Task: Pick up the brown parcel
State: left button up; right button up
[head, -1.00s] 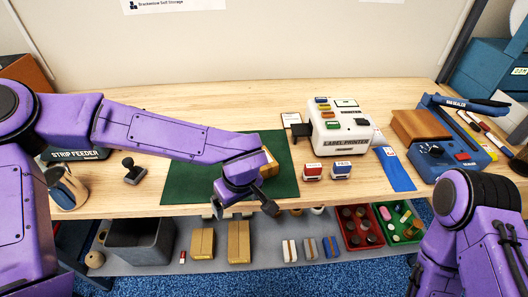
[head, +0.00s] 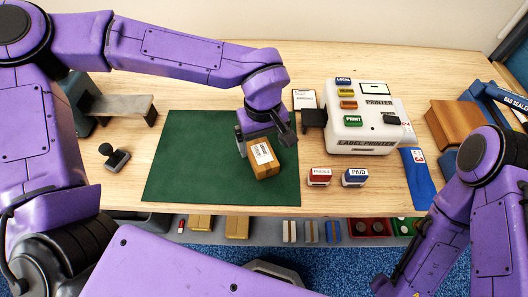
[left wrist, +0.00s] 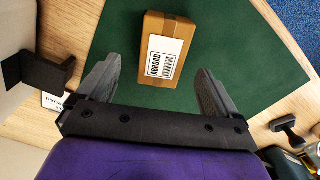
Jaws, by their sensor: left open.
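The brown parcel (head: 265,167) lies on the green mat (head: 190,165) near its right side, with a white label on top. In the left wrist view the parcel (left wrist: 182,78) shows its label reading ABROAD. My left gripper (head: 263,147) is just above and behind the parcel. In the left wrist view its two fingers (left wrist: 158,92) are spread apart, with the parcel lying beyond and between their tips. I cannot tell whether either finger touches it. My right arm shows at the right edge, but its gripper is out of view.
The label printer (head: 362,120) stands right of the mat. Two stamps, a red one (head: 318,177) and a blue one (head: 355,178), stand in front of it. A black stamp (head: 115,157) stands left of the mat. Cartons (head: 237,228) lie on the shelf below. The mat's left half is clear.

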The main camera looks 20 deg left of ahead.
aim_at(262, 153)
pick_arm(q)
jog(key=shift+s+f, duration=0.15)
jog(key=shift+f, duration=0.3)
notch_tip(262, 153, down, 5)
jog(key=shift+f+p, duration=0.2)
jog(key=shift+p, duration=0.25)
jog(key=shift+a, duration=0.1)
jog(key=c, duration=1.2)
jog(key=shift+c, duration=0.5)
jog(key=shift+r, duration=0.15)
